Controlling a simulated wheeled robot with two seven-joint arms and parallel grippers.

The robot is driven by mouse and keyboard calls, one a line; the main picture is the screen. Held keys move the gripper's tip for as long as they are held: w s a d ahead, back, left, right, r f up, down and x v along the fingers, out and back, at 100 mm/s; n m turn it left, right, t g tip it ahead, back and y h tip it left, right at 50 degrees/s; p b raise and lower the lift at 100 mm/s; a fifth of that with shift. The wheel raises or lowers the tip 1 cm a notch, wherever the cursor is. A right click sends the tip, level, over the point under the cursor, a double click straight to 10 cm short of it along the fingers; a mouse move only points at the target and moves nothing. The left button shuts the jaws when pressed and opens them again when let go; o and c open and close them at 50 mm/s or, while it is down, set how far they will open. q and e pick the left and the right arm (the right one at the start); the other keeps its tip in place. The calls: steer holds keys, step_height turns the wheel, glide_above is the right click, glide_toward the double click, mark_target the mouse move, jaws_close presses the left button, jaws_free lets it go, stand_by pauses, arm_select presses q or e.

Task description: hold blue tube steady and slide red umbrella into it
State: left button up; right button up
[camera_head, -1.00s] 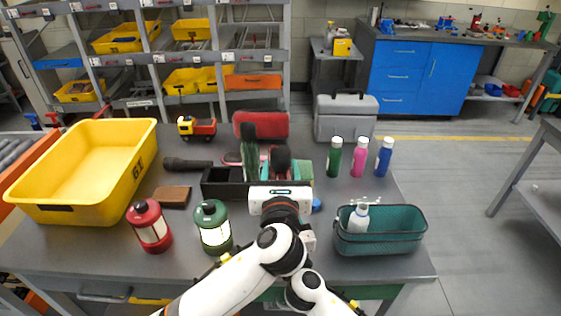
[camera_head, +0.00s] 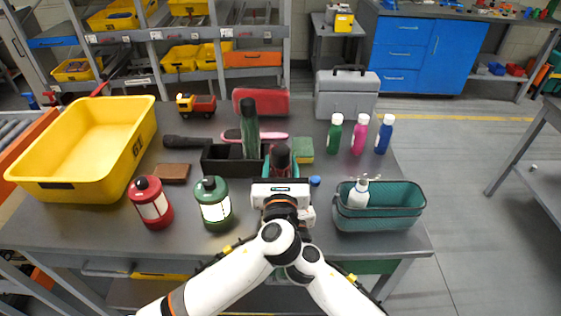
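A dark red rolled thing with a dark top (camera_head: 281,158), probably the red umbrella, stands just behind my wrists; its lower end is hidden. I cannot make out a blue tube. A small blue patch (camera_head: 315,181) shows beside my wrist, but I cannot tell what it belongs to. My two arms come together at the middle of the table's near side. A white and black wrist (camera_head: 281,193) covers the fingers of both grippers, so I cannot see whether they are open or what they hold.
A black box (camera_head: 225,168) stands behind, with a dark green rolled thing (camera_head: 249,130) upright in it.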

arm_select(q)
steer(key=shift+f, duration=0.4)
stand_by(1.2)
steer(key=o, duration=1.6)
steer(key=shift+c, duration=0.2)
steer(key=shift+r, duration=0.1)
step_height(320, 180, up, 10)
arm_select(e)
steer(key=o, duration=1.1)
steer(key=shift+s, duration=0.1)
